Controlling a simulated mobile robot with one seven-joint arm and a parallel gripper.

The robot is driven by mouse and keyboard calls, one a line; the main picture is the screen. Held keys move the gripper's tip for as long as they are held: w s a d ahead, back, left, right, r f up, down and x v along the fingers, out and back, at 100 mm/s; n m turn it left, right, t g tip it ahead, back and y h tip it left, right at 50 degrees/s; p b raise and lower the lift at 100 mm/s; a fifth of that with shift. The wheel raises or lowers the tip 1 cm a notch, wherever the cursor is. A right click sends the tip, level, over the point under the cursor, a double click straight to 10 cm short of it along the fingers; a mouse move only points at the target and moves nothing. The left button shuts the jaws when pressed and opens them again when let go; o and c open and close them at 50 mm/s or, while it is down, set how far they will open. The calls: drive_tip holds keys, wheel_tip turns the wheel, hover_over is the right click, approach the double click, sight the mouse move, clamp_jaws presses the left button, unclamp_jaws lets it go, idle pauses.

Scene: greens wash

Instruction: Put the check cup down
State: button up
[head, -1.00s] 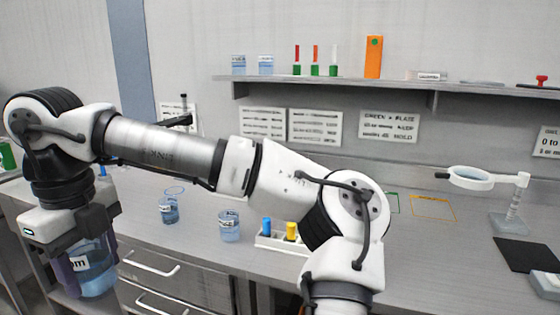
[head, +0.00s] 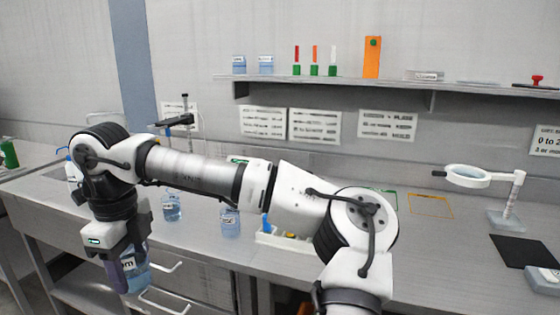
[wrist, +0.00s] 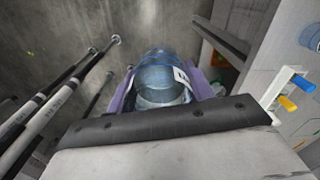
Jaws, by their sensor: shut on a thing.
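My gripper (head: 124,270) hangs in front of the bench at the left of the head view. It is shut on the check cup (head: 137,274), a clear bluish cup with a white label. In the wrist view the cup (wrist: 160,78) sits between the purple fingers of my gripper (wrist: 165,92). The label shows only in part, so its full wording cannot be read. The cup is clear of the bench top, in the air by the drawer fronts.
The grey bench (head: 450,270) runs behind my arm. Two labelled blue cups (head: 171,207) (head: 230,222) stand on it. A white rack (head: 284,239) holds a blue and a yellow piece. A magnifier (head: 468,177), a black mat (head: 527,250) and an orange outline (head: 432,206) are at the right.

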drive_tip(key=w+d+f+n, duration=0.3)
drive_tip(key=w+d+f, duration=0.2)
drive_tip(key=f, duration=0.4)
drive_tip(key=w+d+f+n, duration=0.3)
drive_tip(key=w+d+f, duration=0.2)
drive_tip(key=f, duration=0.5)
drive_tip(key=w+d+f+n, duration=0.3)
drive_tip(key=w+d+f, duration=0.1)
drive_tip(key=f, duration=0.5)
drive_tip(key=s+d+f+n, duration=0.3)
drive_tip(key=d+f, duration=0.1)
drive_tip(key=f, duration=0.5)
drive_tip(key=s+d+f+n, duration=0.2)
drive_tip(key=d+f+n, duration=0.15)
drive_tip(key=f, duration=0.55)
drive_tip(key=s+d+f+n, duration=0.3)
drive_tip(key=d+f+n, duration=0.1)
drive_tip(key=f, duration=0.6)
drive_tip(key=w+r, duration=0.4)
drive_tip(key=r, duration=0.1)
drive_tip(key=shift+a+r, duration=0.2)
drive_tip(key=shift+r, duration=0.05)
drive_tip(key=shift+d, duration=0.1)
